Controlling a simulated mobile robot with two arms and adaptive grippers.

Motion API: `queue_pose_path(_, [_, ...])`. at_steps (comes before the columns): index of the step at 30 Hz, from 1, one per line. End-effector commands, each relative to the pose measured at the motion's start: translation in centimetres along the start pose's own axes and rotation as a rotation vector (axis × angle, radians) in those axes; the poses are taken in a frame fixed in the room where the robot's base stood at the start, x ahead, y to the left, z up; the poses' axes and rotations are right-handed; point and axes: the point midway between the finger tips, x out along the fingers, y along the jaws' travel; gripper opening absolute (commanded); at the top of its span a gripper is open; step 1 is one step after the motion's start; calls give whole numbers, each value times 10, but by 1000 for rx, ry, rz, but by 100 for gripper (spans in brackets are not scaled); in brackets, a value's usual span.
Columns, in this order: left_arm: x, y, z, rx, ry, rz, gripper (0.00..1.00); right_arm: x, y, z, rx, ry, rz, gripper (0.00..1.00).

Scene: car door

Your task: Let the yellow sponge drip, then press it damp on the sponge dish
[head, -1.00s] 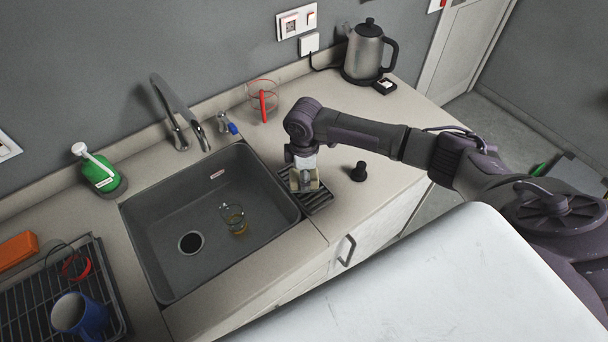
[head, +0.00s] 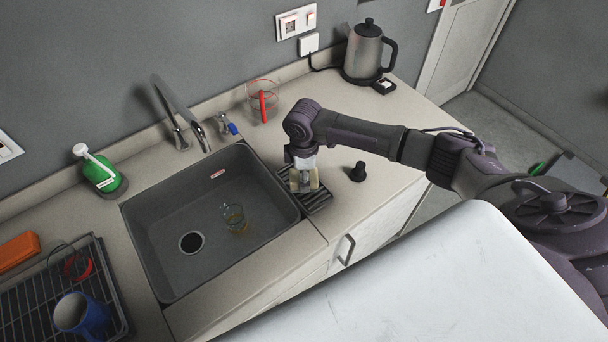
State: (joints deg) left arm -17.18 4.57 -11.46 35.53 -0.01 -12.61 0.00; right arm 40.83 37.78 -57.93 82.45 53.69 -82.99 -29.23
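My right gripper (head: 303,184) points down over the dark ridged sponge dish (head: 319,199) at the right rim of the sink. A pale yellow block, apparently the yellow sponge (head: 314,180), shows at its fingers, which look closed on it and hide most of it. I cannot tell whether the sponge touches the dish or hangs just above it. No drips can be made out. My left gripper is not in view.
The grey sink (head: 165,220) holds a glass (head: 235,218) near its drain. A black knob-like object (head: 358,172) stands right of the dish. A red-handled item (head: 263,105), kettle (head: 368,50), green bottle (head: 104,178), blue mug (head: 82,314) and dish rack (head: 28,323) stand around.

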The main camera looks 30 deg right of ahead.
Motion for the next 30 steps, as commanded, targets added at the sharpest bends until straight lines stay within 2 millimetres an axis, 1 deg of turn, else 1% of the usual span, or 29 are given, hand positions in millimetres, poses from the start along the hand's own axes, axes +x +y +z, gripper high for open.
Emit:
queue_pose_path(1, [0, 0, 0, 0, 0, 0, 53, 3, -2, 1, 0, -3, -4, 27])
queue_pose_path(19, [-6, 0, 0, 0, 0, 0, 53, 2, -1, 2, 0, -2, -4, 27])
queue_pose_path(30, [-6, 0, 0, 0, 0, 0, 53, 2, 0, 3, 0, -3, -2, 27])
